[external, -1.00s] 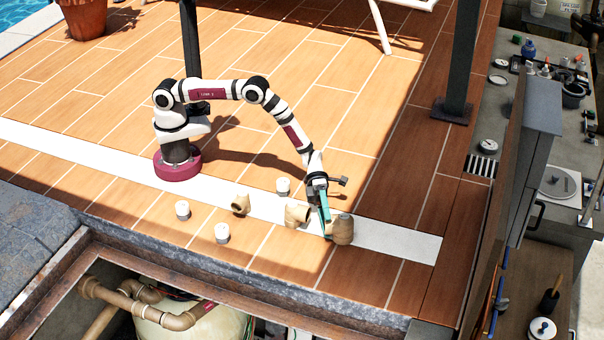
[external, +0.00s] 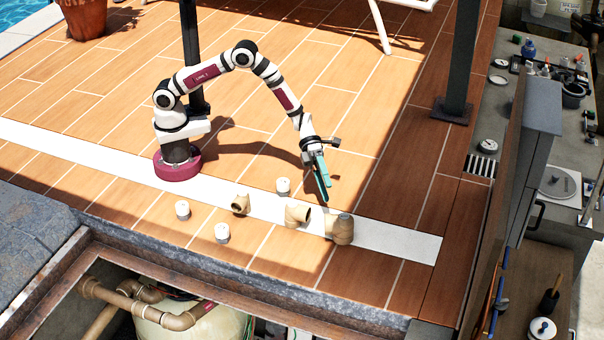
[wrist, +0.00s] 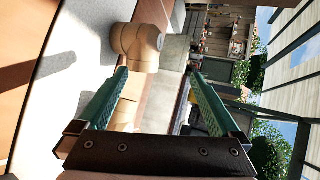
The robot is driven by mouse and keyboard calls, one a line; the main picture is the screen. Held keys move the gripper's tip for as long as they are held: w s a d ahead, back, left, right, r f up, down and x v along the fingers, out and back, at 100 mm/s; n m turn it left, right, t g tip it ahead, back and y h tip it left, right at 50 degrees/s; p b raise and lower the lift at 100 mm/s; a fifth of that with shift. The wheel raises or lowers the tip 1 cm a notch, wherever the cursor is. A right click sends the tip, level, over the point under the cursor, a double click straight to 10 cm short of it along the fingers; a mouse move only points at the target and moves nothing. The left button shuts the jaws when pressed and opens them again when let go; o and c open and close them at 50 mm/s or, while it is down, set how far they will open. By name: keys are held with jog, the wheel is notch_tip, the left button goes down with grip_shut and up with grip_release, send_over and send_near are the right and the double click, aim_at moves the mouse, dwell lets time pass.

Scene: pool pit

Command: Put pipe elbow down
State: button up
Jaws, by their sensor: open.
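Three tan pipe fittings stand in a row on the deck. The right one is a pipe elbow (external: 340,229), on the white strip near its right part. A middle fitting (external: 297,214) stands just left of it, and a smaller one (external: 240,204) is further left. My gripper (external: 325,194) is open and empty, above and behind the right elbow and apart from it. In the wrist view, the two green fingers of my gripper (wrist: 158,95) are spread with nothing held between them. A tan fitting (wrist: 137,45) shows beyond the left finger there.
Three small white cylinders stand nearby: one behind the row (external: 283,185), one at left (external: 182,209) and one in front (external: 222,232). The deck edge drops into a pit with pipes (external: 130,300). A dark post (external: 458,60) stands behind right. The white strip (external: 405,240) is clear at right.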

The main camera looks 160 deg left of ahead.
jog(key=w+d+r+n+g+y, duration=0.2)
jog(key=w+d+r+y, duration=0.15)
jog(key=r, duration=0.35)
jog(key=s+d+r+n+g+y, duration=0.35)
jog(key=s+d+r+n, duration=0.4)
jog(key=d, duration=0.25)
jog(key=s+d+f+n+g+h, duration=0.1)
jog(key=s+d+g, duration=0.3)
jog(key=s+d, duration=0.5)
jog(key=s+d+f+n+g+h, duration=0.1)
jog(key=s+d+n+g+h, duration=0.2)
jog(key=s+d, duration=0.6)
jog(key=s+n+g, duration=0.1)
jog(key=s, duration=0.6)
jog(key=shift+s+d+f, duration=0.2)
jog(key=shift+s+f, duration=0.1)
jog(key=shift+s, duration=0.05)
